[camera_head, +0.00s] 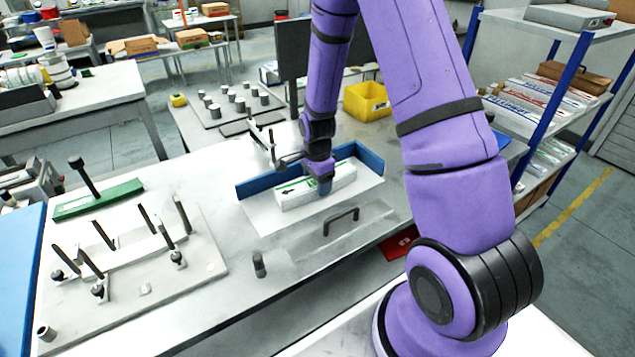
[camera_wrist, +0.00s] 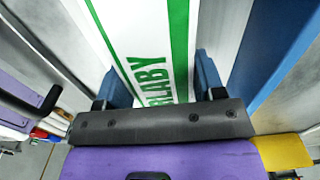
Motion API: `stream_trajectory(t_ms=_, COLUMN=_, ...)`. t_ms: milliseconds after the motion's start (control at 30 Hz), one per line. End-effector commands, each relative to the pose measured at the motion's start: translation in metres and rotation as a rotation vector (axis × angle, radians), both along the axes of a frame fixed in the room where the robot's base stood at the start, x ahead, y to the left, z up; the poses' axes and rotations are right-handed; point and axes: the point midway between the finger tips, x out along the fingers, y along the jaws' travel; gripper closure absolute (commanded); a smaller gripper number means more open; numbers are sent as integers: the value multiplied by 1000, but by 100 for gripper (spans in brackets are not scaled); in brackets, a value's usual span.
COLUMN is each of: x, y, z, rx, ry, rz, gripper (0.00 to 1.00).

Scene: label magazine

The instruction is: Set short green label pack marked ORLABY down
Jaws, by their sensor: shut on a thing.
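The label pack (camera_head: 294,195) is a long white block with green marks, inside a metal tray with blue walls (camera_head: 369,158) in the head view. In the wrist view the pack (camera_wrist: 150,45) shows green stripes and green letters ending in "LABY"; the first letters are hidden by my gripper. My gripper (camera_head: 322,183) is over the right part of the pack. In the wrist view the blue fingers of my gripper (camera_wrist: 162,86) stand on both sides of the pack, shut on it. I cannot tell whether its underside touches the tray floor.
A clear plate with a black handle (camera_head: 341,221) lies in front of the tray. A fixture plate with several upright posts (camera_head: 200,262) is at the left, near a green block (camera_head: 98,199). A yellow bin (camera_head: 367,101) stands behind. A small grey cylinder (camera_head: 259,264) stands near the front edge.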

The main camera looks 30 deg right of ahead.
Motion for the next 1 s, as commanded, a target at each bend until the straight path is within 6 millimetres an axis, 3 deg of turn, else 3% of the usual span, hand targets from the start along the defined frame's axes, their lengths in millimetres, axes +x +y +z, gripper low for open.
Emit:
stream_trajectory(t_ms=400, x=0, y=0, z=-6, rx=0, ry=-1, rz=0, gripper=75)
stream_trajectory(t_ms=433, x=0, y=0, z=-5, rx=0, ry=-1, rz=0, gripper=30)
stream_trajectory(t_ms=500, x=0, y=0, z=-5, rx=0, ry=-1, rz=0, gripper=14)
stream_trajectory(t_ms=533, x=0, y=0, z=-5, rx=0, ry=-1, rz=0, gripper=12)
stream_trajectory(t_ms=833, x=0, y=0, z=-4, rx=0, ry=-1, rz=0, gripper=12)
stream_trajectory(t_ms=1000, x=1, y=0, z=11, rx=-1, ry=-3, rz=0, gripper=12)
